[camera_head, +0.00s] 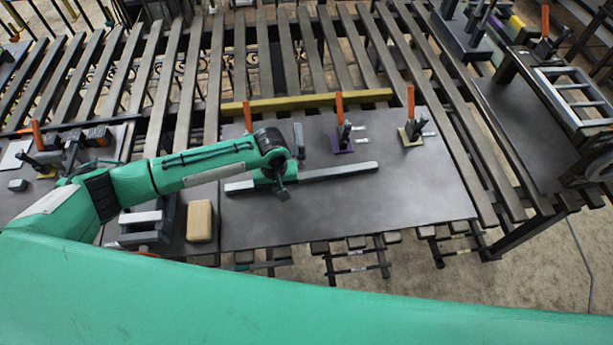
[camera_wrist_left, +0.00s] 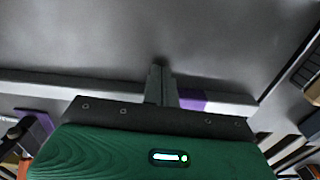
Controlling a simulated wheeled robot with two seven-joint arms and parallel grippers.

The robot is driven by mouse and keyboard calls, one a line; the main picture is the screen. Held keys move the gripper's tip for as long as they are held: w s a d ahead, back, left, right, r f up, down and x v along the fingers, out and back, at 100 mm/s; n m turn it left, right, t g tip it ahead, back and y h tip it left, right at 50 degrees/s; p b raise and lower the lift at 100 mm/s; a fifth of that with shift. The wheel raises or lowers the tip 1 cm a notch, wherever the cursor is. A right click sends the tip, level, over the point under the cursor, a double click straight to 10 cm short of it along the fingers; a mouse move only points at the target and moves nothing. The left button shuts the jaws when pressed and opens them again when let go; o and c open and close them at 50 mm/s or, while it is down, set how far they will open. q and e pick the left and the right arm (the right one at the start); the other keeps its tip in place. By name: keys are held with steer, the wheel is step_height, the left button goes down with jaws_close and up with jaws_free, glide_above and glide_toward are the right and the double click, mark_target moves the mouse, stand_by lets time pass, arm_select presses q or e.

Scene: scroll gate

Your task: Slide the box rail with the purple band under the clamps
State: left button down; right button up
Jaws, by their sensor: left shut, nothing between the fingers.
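The box rail (camera_head: 340,171) is a long grey bar lying on the dark plate (camera_head: 420,190), in front of the clamps. Its purple band (camera_wrist_left: 193,100) shows in the left wrist view, just beside my fingers; in the head view I cannot make it out. My left gripper (camera_head: 283,192) is shut and empty at the rail's left part; its fingers (camera_wrist_left: 160,85) also show in the wrist view. Whether they touch the rail I cannot tell. A clamp with a purple base (camera_head: 341,145) and one with a yellow base (camera_head: 411,137) stand behind the rail, orange handles upright. My right gripper is out of view.
A yellow bar (camera_head: 308,101) lies along the plate's back edge. A tan block (camera_head: 200,220) sits at the plate's left edge. More clamps stand on the left (camera_head: 39,160). The plate's front right is clear.

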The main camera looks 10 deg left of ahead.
arm_select(q)
steer(key=shift+w+a, duration=0.15)
steer(key=shift+w, duration=0.35)
steer(key=shift+w+a, duration=0.15)
steer(key=shift+w, duration=0.4)
steer(key=shift+w+a, duration=0.15)
steer(key=shift+w, duration=0.35)
steer(key=shift+w+a, duration=0.2)
steer(key=shift+w, duration=0.55)
steer(key=shift+s, duration=0.15)
steer(key=shift+s+d+r+p, duration=0.1)
steer(key=shift+s+d+p, duration=0.05)
steer(key=shift+s+p, duration=0.2)
steer(key=shift+s+d+p, duration=0.15)
steer(key=shift+s+p, duration=0.4)
steer(key=shift+s, duration=0.2)
